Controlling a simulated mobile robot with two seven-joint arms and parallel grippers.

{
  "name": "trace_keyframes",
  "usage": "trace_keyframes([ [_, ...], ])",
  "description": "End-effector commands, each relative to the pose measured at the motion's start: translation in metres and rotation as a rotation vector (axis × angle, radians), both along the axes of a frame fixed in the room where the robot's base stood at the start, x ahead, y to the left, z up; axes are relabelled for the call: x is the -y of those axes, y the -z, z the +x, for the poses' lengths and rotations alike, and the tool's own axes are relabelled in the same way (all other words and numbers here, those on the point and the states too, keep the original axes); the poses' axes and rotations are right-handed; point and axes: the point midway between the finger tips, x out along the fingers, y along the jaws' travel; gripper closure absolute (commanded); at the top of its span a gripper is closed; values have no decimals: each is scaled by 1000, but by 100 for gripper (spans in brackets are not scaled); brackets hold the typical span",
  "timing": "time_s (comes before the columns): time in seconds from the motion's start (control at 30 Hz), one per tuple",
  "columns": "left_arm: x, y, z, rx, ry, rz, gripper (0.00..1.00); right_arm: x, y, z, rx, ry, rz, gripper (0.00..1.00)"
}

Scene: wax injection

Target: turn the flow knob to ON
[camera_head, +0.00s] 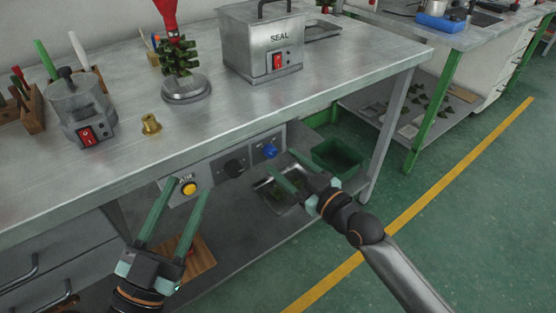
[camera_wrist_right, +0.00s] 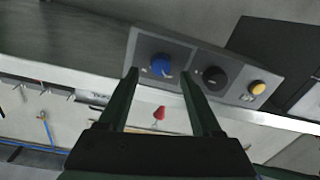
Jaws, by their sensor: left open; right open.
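A grey control panel (camera_head: 211,170) is fixed under the front edge of the workbench. It carries a yellow button (camera_head: 189,188), a black knob (camera_head: 234,167) and a blue knob (camera_head: 270,151). In the right wrist view the blue knob (camera_wrist_right: 161,65) lies ahead between the fingertips, with the black knob (camera_wrist_right: 214,78) and yellow button (camera_wrist_right: 257,88) to its right. My right gripper (camera_head: 288,163) is open, close to the blue knob, without visible contact. My left gripper (camera_head: 188,195) is open and empty, its fingers on both sides of the yellow button in the head view. The knob labels are too small to read.
On the workbench (camera_head: 240,108) stand a grey SEAL box (camera_head: 258,50), a pot with a red switch (camera_head: 80,110), a green wax tree (camera_head: 180,58) and a brass piece (camera_head: 150,124).

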Motion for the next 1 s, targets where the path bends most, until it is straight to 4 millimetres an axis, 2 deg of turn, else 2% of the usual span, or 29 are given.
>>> trace_keyframes([
  [0.1, 2, -16, -8, 82, 15, 1, 50, -11, 1, 13, -1, -1, 2, 34],
  [0.3, 4, -32, -17, 155, 29, 2, 50, -18, 1, 22, -2, -1, 0, 34],
  [0.63, 4, -35, -19, 166, 30, 3, 50, -20, 0, 24, -2, -1, 0, 35],
  [1.0, 4, -35, -19, 166, 30, 2, 50, -19, 0, 24, -2, -1, 0, 77],
])
